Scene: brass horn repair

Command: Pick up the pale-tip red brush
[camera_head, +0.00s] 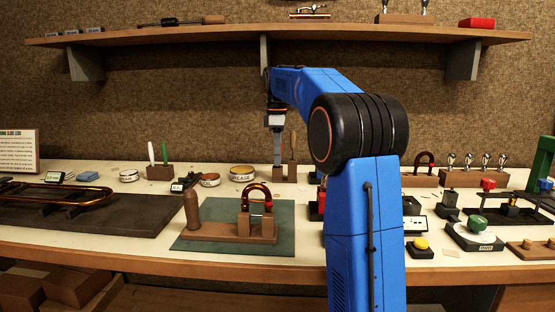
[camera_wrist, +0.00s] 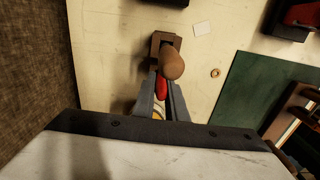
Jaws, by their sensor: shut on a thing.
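My gripper (camera_head: 277,150) points straight down over a small brown wooden holder (camera_head: 285,173) at the back of the bench. In the wrist view its two grey fingers (camera_wrist: 161,92) are shut on a red shaft, the red brush (camera_wrist: 161,86). A pale yellowish part shows between the fingers nearer the camera. The brush's lower end is hidden, so I cannot tell whether it still sits in the holder (camera_wrist: 155,46). A tan wooden handle (camera_head: 293,146) stands upright in the same holder, close beside the fingers; it also shows in the wrist view (camera_wrist: 173,64).
Another wooden holder (camera_head: 160,173) with a white and a green brush stands to the left. Round tins (camera_head: 242,174) lie between. A green mat (camera_head: 198,240) with a wooden fixture is in front. A shelf (camera_head: 230,36) runs above along the wall.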

